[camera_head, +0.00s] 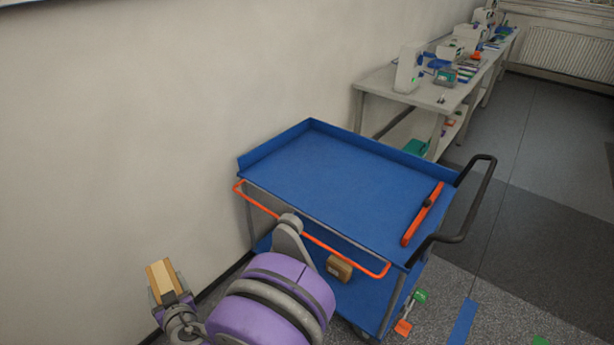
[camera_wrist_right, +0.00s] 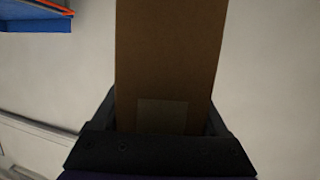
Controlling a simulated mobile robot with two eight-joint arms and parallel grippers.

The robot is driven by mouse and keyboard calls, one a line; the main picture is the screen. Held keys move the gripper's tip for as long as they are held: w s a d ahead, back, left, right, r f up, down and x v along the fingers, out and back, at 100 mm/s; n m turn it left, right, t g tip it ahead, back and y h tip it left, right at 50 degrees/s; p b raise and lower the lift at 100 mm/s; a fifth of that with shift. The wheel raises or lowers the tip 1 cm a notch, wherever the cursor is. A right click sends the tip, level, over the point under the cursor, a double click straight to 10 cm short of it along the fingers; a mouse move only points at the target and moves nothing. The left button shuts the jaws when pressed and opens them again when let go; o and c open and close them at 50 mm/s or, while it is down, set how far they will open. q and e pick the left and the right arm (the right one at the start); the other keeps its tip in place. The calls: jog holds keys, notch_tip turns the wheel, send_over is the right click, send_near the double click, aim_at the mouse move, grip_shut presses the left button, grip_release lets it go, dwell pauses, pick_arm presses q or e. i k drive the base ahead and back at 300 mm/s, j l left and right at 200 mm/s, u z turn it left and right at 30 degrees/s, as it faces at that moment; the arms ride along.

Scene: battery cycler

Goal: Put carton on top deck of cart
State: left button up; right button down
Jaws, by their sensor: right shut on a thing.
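The carton (camera_head: 161,278) is a small brown box at the lower left of the head view, held by my right gripper (camera_head: 170,297). In the right wrist view the carton (camera_wrist_right: 170,60) stands up between the jaws, with a paler label patch low on its face. The blue cart (camera_head: 320,185) stands right of the carton and apart from it. Its top deck (camera_head: 335,180) is bare blue except for an orange bar near the right end. My left gripper does not show.
An orange rail (camera_head: 320,240) runs along the cart's near side. A black handle (camera_head: 478,200) rises at its right end. A brown box (camera_head: 339,267) shows below the deck. A grey bench (camera_head: 430,95) with devices stands behind. The wall is close on the left.

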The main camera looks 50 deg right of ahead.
aim_at(354, 188)
jog(key=i+l+z, duration=0.1)
jog(key=z, duration=0.25)
jog(key=i+l+z, duration=0.2)
jog(key=z, duration=0.2)
jog(key=i+l+z, duration=0.15)
jog(key=z, duration=0.2)
jog(key=i+l+z, duration=0.2)
jog(key=i, duration=0.35)
jog(key=i+l+z, duration=0.15)
jog(key=i, duration=0.4)
jog(key=l, duration=0.1)
